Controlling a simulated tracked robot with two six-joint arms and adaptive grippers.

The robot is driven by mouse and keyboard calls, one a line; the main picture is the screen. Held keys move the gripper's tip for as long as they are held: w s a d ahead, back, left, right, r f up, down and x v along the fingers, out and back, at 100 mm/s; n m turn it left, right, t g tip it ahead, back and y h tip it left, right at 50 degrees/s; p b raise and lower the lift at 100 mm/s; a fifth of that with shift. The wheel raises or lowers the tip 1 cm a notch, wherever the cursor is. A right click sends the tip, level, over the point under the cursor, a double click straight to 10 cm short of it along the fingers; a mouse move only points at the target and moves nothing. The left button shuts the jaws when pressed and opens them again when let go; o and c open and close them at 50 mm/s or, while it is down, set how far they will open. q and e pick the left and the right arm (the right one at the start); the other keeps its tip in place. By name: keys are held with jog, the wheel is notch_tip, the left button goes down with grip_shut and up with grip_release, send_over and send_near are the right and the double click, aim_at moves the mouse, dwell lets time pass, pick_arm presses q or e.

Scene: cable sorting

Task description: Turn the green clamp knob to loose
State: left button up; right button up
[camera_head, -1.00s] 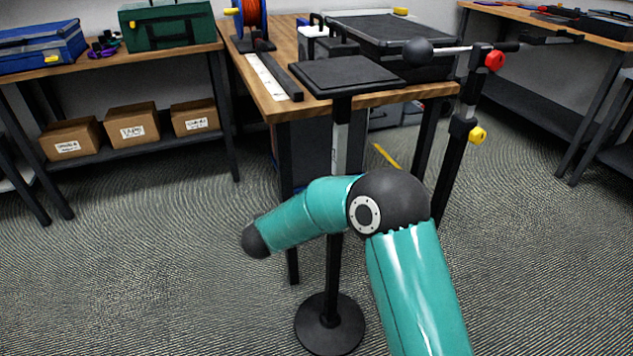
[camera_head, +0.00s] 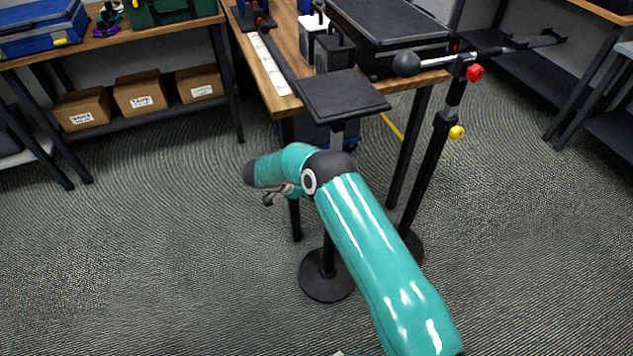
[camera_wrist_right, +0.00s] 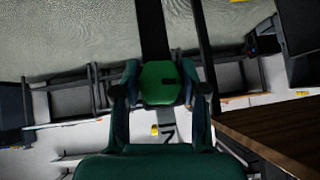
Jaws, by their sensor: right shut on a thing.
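The green clamp knob (camera_wrist_right: 160,84) sits in the middle of the right wrist view, on a dark upright post. My right gripper (camera_wrist_right: 160,92) has one finger on each side of it and is shut on it. In the head view the right gripper (camera_head: 283,193) shows only in part beside my teal arm, left of the small stand's post. The green knob is hidden in the head view. Which way the knob is turned cannot be told. My left gripper is not in view.
A small stand with a square black top (camera_head: 342,97) is behind my arm. To its right, a black post carries a red knob (camera_head: 475,72), a yellow knob (camera_head: 456,132) and a ball-ended bar (camera_head: 407,64). A wooden table (camera_head: 272,70) stands behind. The left floor is clear.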

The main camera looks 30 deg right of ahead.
jog(key=shift+a+f+n+g+b, duration=0.1)
jog(key=shift+f+n+g+b, duration=0.3)
jog(key=shift+g+b, duration=0.45)
jog(key=shift+r+n+g+y+b, duration=0.1)
jog(key=shift+n+g+y+b, duration=0.25)
jog(key=shift+g, duration=0.2)
jog(key=shift+s, duration=0.1)
jog(key=o, duration=1.1)
jog(key=shift+r, duration=0.1)
jog(key=shift+r, duration=0.1)
